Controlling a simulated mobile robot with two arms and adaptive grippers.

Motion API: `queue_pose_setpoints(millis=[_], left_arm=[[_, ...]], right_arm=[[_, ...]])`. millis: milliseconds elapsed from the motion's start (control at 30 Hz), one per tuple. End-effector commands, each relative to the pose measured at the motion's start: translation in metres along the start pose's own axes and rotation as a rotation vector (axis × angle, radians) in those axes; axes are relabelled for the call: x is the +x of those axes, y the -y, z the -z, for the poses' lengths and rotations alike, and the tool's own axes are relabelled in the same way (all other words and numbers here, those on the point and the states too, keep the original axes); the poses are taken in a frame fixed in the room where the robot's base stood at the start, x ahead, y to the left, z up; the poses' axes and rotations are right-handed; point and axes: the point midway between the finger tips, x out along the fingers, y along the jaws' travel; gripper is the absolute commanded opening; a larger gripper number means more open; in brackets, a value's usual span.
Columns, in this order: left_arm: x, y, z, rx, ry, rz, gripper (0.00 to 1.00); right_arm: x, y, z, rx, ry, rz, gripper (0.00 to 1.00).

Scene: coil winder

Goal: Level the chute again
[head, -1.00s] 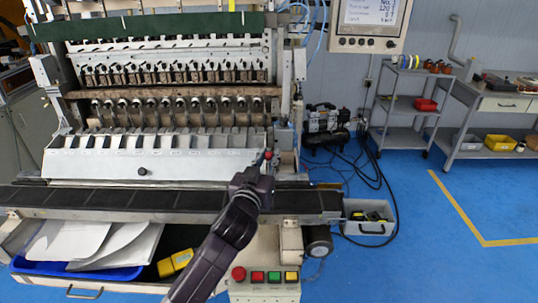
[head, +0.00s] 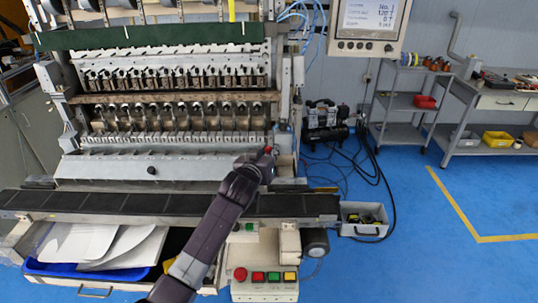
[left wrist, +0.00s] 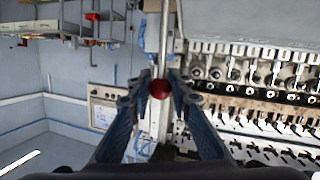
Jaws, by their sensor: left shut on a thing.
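The chute (head: 120,168) is the long pale panel across the front of the machine, above the dark belt. It shows as a narrow, nearly flat strip with a black knob (head: 151,170) on its front edge. My left gripper (head: 268,157) is at the chute's right end, shut on the red ball of a lever. In the left wrist view the red ball (left wrist: 160,89) sits between the two fingertips, with a metal rod beyond it. My forearm crosses in front of the belt. My right gripper is not in view.
The dark conveyor belt (head: 170,204) runs along the front below the chute. A button box (head: 265,285) and a blue tray (head: 60,268) with papers are lower down. A control screen (head: 367,25) hangs at upper right. The blue floor at right is clear.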

Motion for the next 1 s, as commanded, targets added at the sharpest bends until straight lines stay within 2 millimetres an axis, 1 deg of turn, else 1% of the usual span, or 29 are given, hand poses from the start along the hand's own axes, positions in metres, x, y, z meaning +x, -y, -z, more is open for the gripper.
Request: queue_pose_setpoints(millis=[500, 533, 667, 1000], left_arm=[[0.0029, 0.0013, 0.0007, 0.001, -0.002, 0.001, 0.00], [0.0029, 0.0014, 0.0007, 0.001, -0.002, 0.001, 0.21], [0.0028, 0.0012, 0.0006, 0.001, -0.002, 0.000, 0.35], [0.0013, 0.0010, 0.0001, 0.000, -0.001, 0.000, 0.36]], right_arm=[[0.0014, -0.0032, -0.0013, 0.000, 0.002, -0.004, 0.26], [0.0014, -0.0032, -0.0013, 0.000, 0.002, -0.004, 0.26], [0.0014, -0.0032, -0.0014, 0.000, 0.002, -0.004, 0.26], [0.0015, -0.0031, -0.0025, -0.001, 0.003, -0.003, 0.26]])
